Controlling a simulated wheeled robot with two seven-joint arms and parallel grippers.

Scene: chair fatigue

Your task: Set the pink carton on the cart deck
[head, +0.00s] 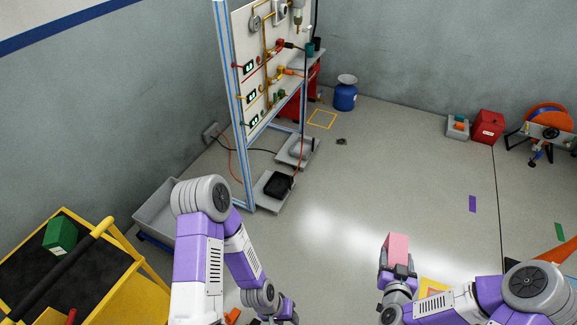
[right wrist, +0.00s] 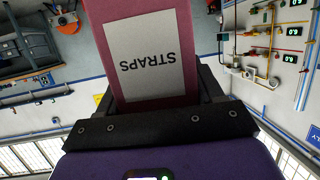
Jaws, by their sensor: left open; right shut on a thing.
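The pink carton (head: 396,250) is held up in my right gripper (head: 398,272), which is shut on it, at the lower middle right of the head view. In the right wrist view the carton (right wrist: 195,20) shows a white label reading "STRAPS", upside down, between the fingers. The yellow cart with a black deck (head: 85,275) stands at the lower left of the head view, far from the carton. My left gripper (head: 275,312) is open and low at the bottom edge, between the cart and the carton; its fingertips are partly cut off.
A grey bin (head: 155,215) stands behind the cart. A panel rack (head: 262,75) rises at the back. Small orange pieces (head: 233,315) lie near my left gripper. The middle floor is clear.

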